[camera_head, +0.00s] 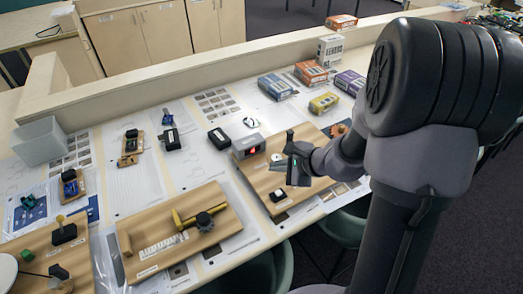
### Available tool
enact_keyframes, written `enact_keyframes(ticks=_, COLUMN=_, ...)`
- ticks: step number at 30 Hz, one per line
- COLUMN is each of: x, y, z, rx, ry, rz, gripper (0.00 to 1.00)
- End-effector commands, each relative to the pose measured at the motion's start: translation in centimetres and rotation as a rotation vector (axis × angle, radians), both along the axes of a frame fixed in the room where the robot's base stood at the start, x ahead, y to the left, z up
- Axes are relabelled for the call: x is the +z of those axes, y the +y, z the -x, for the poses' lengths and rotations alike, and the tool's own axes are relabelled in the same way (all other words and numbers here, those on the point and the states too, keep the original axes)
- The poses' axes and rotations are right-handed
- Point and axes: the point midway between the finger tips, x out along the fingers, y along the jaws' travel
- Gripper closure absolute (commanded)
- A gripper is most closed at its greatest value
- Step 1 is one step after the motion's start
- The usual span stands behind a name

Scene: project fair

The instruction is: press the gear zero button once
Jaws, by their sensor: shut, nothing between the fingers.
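A wooden board (257,180) on the table carries a grey box (248,146) with a red light on its front. A small dark block with a pale top (280,195) sits near the board's front edge; it may be the gear zero button, but I cannot read a label. An orange gear-like piece (338,130) is at the board's far right end. My gripper (284,167) is shut and empty over the middle of this board, behind and above the dark block. I cannot tell whether it touches anything. My gripper and arm hide part of the board.
Another board (150,262) with a brass-coloured rod and black knob lies to the left. Several small boxes, including an orange one (311,72) and a yellow one (324,102), stand behind. A clear bin (40,142) is far left. A green chair (345,228) stands at the table's front.

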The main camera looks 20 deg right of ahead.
Motion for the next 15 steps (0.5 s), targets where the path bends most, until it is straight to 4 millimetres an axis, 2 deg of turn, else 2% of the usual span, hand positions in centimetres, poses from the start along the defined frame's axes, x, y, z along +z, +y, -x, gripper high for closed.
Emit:
enact_keyframes(ticks=3, x=-1.3, y=-1.8, z=-0.2, rx=-0.081, ry=0.025, rz=-0.027, gripper=1.0)
enact_keyframes(ticks=6, x=-1.8, y=-2.4, z=-0.2, rx=-0.11, ry=0.032, rz=-0.035, gripper=1.0)
enact_keyframes(ticks=15, x=-2.0, y=-2.5, z=-0.3, rx=-0.114, ry=0.032, rz=-0.036, gripper=1.0)
